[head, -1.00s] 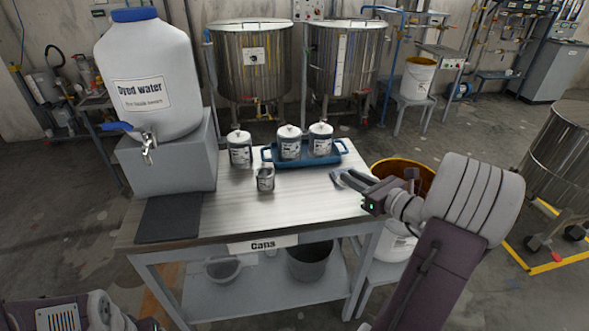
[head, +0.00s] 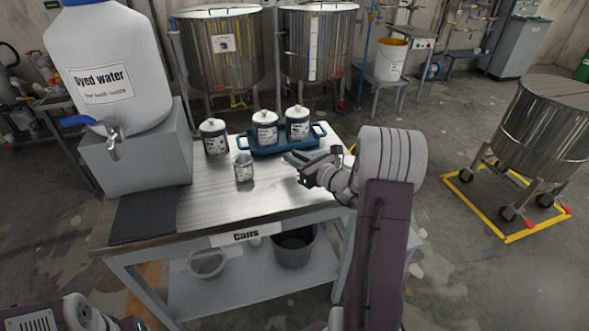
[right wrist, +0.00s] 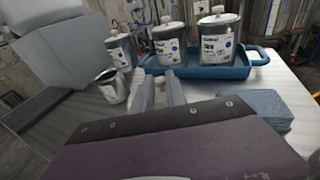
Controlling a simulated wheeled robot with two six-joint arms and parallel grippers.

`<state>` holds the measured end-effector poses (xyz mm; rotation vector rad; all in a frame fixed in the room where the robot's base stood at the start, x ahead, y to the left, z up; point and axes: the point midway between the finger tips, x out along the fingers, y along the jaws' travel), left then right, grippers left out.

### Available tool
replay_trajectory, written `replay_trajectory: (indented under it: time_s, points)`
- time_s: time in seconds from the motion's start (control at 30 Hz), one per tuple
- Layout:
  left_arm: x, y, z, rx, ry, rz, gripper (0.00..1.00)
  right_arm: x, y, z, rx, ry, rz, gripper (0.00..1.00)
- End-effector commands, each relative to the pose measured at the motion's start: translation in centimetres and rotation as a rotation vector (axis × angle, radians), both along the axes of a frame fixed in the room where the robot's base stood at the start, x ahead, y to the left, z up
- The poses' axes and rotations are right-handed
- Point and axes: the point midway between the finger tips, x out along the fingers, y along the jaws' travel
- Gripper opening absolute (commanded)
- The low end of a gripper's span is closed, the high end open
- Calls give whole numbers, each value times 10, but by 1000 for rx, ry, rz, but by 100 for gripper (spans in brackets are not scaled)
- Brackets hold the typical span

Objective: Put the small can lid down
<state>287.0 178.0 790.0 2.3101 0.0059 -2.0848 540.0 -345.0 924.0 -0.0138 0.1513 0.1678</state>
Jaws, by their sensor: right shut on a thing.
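My right gripper (head: 292,160) is over the right part of the table top, shut on the small can lid. The lid itself is hard to make out between the fingers. In the right wrist view the gripper's grey fingers (right wrist: 160,92) are close together. The small can (head: 244,168) stands upright and open on the table, left of my right gripper; it also shows in the right wrist view (right wrist: 112,86). My left gripper is not in view; only part of my left arm shows at the lower left.
A blue tray (head: 321,132) holds two lidded cans (head: 265,128) behind the gripper. Another lidded can (head: 214,137) stands left of it. A dyed water jug (head: 100,70) with a tap sits on a grey block (head: 140,160). A blue block (right wrist: 255,108) lies at right.

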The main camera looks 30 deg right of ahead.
Motion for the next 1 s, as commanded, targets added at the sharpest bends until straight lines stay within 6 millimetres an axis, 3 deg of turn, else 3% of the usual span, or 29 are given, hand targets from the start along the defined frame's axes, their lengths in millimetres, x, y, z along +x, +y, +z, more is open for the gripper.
replay_trajectory:
  time_s: [0.3,0.63,0.67,0.7,0.73,1.0]
  points:
    - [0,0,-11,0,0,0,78,-1,-1,-41,3,2,0,0]
    - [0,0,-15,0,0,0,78,-1,-1,-44,0,0,0,0]
    - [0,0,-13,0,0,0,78,-1,-1,-43,0,0,0,22]
    - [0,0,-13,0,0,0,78,-1,0,-42,0,0,0,34]
    - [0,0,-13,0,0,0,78,-1,0,-42,0,0,0,39]
    - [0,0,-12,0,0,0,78,-1,0,-42,0,0,0,39]
